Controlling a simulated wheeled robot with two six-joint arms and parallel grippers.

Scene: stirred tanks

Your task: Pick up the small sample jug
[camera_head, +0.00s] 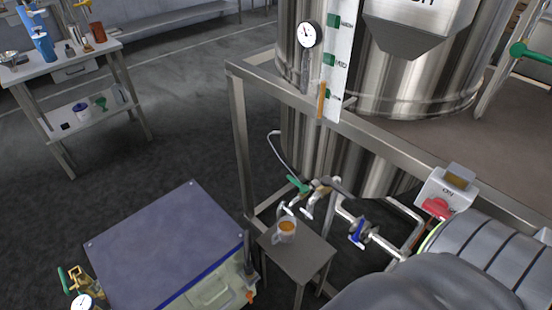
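The small sample jug (286,232) is clear or pale and holds orange-brown contents. It stands upright on a small grey stand (297,256), with its handle side toward the left. It is just below the valves and pipes at the foot of the steel tank (360,160). Nothing is touching the jug except the stand. Neither of my grippers shows in the view.
A green-handled valve (298,184) and a blue-handled valve (357,233) are close above and right of the jug. A large box with a dark lid (165,250) is to the left. Metal frame posts (239,140) rise behind.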

